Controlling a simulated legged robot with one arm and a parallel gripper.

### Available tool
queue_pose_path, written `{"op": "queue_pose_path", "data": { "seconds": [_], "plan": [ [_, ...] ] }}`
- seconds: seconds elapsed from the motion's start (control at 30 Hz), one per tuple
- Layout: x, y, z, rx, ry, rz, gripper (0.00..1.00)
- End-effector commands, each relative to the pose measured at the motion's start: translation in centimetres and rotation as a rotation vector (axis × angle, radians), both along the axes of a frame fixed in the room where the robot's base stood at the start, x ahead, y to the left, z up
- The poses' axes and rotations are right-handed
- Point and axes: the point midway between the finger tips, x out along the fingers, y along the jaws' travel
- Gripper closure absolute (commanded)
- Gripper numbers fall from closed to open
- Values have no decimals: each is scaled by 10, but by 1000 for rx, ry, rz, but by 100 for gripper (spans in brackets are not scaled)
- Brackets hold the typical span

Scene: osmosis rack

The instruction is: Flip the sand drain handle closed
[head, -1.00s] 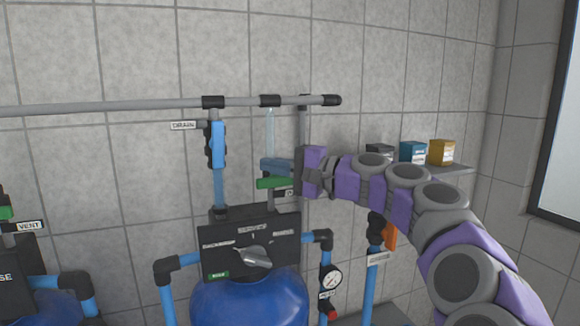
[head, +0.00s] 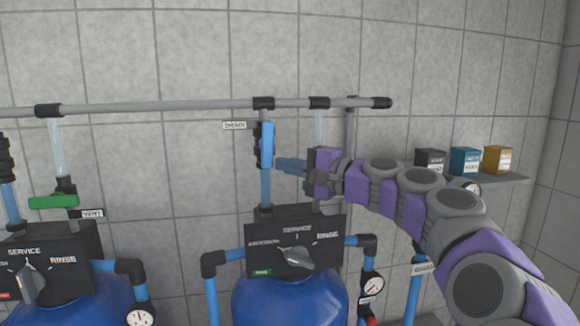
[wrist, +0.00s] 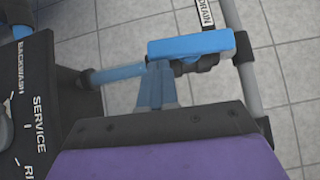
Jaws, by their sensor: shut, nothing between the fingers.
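The sand drain handle (head: 266,145) is a blue lever on the upright pipe beside the DRAIN label (head: 235,125). It stands upright, in line with its pipe. In the wrist view the blue handle (wrist: 190,46) lies across the picture, parallel to the pipe. My gripper (head: 279,163) is shut and empty, its blue-grey fingers pointing left at the handle's lower right side. In the wrist view the fingertips (wrist: 158,66) meet the handle's near edge; I cannot tell whether they touch. The handle's pivot is partly hidden.
A black control head (head: 330,255) with a grey knob sits below on a blue tank (head: 290,298). A grey pipe (head: 200,106) runs across above. At left is a second tank with a green handle (head: 53,201). A shelf with boxes (head: 465,161) is at right.

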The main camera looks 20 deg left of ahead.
Motion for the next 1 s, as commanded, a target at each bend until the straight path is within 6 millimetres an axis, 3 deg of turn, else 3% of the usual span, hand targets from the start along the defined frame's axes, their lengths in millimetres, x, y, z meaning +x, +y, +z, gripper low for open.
{"op": "queue_pose_path", "data": {
  "seconds": [0.57, 1.0],
  "plan": [
    [-4, 5, -7, 102, 63, 3, 100],
    [-13, 20, -21, 391, 239, 5, 100]
  ]
}}
